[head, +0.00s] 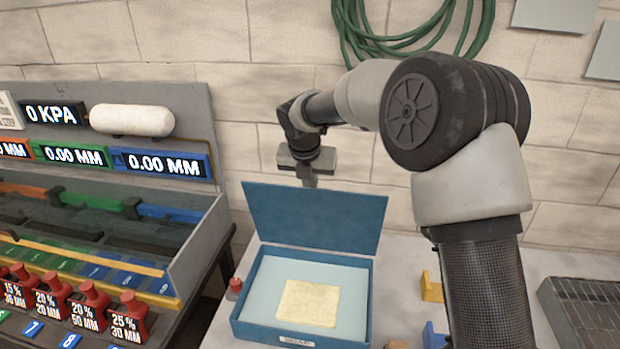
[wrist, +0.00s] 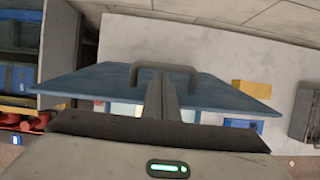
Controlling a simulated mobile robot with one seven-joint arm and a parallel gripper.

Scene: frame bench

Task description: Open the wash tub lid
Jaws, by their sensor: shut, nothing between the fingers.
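The wash tub (head: 258,332) is a blue rectangular box on the pale bench. Its blue lid (head: 318,222) stands up along the back edge, so the tub is open. Inside, a yellow square piece (head: 308,303) lies on a light blue surface. My gripper (head: 309,184) is at the top edge of the lid, on or just behind it; its fingers are shut and empty. In the wrist view, the lid (wrist: 85,85) carries a dark bar handle (wrist: 180,68). My shut fingers (wrist: 158,85) overlap the handle's middle there; I cannot tell whether they touch it.
At left stands a grey rack with displays (head: 160,162) and red weights (head: 89,300). A red-topped knob (head: 236,285) is left of the tub. Yellow (head: 431,288) and blue (head: 434,336) blocks lie to its right. A grey grated tray (head: 585,305) is farther right. A block wall stands behind.

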